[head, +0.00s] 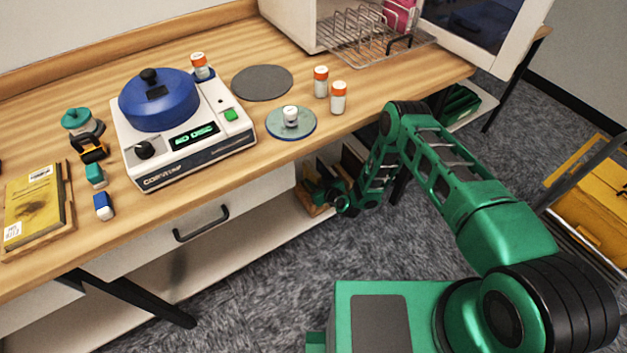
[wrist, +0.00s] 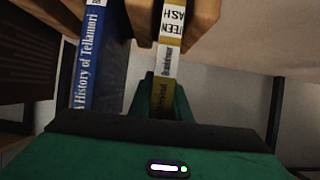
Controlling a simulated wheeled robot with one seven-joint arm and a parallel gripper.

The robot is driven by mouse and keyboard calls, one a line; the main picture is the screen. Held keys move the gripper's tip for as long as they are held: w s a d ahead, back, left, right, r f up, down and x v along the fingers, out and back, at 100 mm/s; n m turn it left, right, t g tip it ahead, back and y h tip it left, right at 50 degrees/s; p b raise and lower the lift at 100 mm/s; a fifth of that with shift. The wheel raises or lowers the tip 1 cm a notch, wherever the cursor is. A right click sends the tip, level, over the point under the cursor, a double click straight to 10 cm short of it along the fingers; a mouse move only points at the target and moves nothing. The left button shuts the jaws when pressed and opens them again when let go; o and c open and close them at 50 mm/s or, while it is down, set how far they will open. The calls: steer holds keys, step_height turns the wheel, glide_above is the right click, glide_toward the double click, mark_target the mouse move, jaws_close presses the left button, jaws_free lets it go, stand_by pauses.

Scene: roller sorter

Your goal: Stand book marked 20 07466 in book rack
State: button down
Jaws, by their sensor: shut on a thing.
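My gripper (head: 328,192) reaches under the worktop to the lower shelf in the head view. In the wrist view my gripper (wrist: 165,95) is shut on the spine of a yellow book (wrist: 168,62) with a white label at its top. The number 20 07466 cannot be read on it. The wooden book rack (wrist: 205,18) shows at the top, with parts on both sides of the yellow book. A blue book (wrist: 98,60), titled "A History of Tellamori", stands to the left, apart from the held book. The far end of the held book is hidden.
A drawer with a dark handle (head: 202,224) is left of my gripper. Another yellow book (head: 36,205) lies on the worktop. A white machine (head: 185,150) and several bottles stand there too.

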steer(key=shift+w+r, duration=0.25)
steer(key=shift+r, duration=0.05)
steer(key=shift+a+f, duration=0.1)
steer(key=shift+f, duration=0.45)
steer(key=c, duration=1.6)
jaws_free()
steer(key=shift+c, duration=0.2)
